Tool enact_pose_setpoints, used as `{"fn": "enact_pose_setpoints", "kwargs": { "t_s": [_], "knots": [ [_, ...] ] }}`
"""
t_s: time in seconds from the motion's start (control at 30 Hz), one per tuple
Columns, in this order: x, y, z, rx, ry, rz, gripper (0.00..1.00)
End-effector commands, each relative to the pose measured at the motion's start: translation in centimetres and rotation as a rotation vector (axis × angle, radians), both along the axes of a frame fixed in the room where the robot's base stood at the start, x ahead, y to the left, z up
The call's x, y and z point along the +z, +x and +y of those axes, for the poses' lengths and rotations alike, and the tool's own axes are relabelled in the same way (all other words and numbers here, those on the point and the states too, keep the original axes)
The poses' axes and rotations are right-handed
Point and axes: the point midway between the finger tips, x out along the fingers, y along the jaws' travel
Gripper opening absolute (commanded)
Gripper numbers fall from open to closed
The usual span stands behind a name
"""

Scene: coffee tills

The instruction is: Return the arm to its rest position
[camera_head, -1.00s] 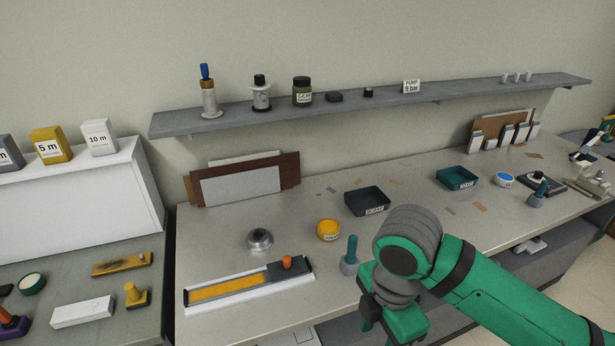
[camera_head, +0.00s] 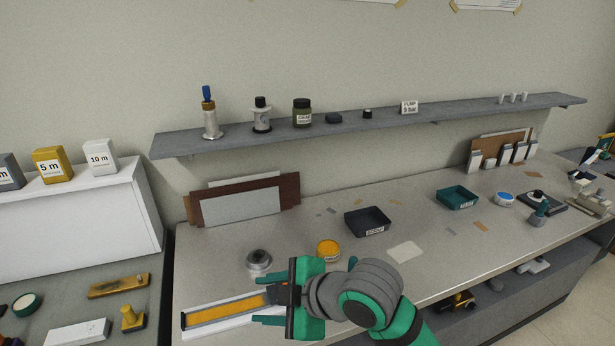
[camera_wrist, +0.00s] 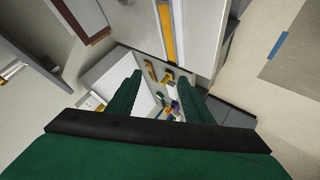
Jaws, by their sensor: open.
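My gripper (camera_head: 264,303) is green with a dark base. In the head view it is above the front of the bench, over the right end of the white tray (camera_head: 205,332) with the yellow strip (camera_head: 225,308). Its fingers point left. In the wrist view the two green fingers of my gripper (camera_wrist: 157,95) stand apart with nothing between them. My arm folds in from the bottom of the head view and hides part of the tray and its dark block.
On the bench are a metal round piece (camera_head: 259,260), a yellow tub (camera_head: 328,250), a dark bin (camera_head: 367,221), a white card (camera_head: 405,252) and a teal bin (camera_head: 458,197). A grey shelf (camera_head: 430,114) with small items runs behind. A white cabinet (camera_head: 80,220) stands left.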

Motion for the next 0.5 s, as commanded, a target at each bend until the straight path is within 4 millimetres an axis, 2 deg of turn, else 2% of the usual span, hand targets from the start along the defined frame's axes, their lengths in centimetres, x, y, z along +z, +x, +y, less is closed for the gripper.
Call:
{"fn": "enact_pose_setpoints", "kwargs": {
  "t_s": [0.03, 0.2, 0.33, 0.5],
  "knots": [
    [0.6, 0.4, 1.4, -0.013, 0.076, -0.013, 0.46],
    [2.9, 1.9, 4.4, -0.085, 0.312, -0.055, 0.46],
    [4.3, 2.9, 5.8, -0.149, 0.485, -0.067, 0.46],
    [5.3, 3.9, 6.6, -0.244, 0.698, -0.069, 0.46]
  ]
}}
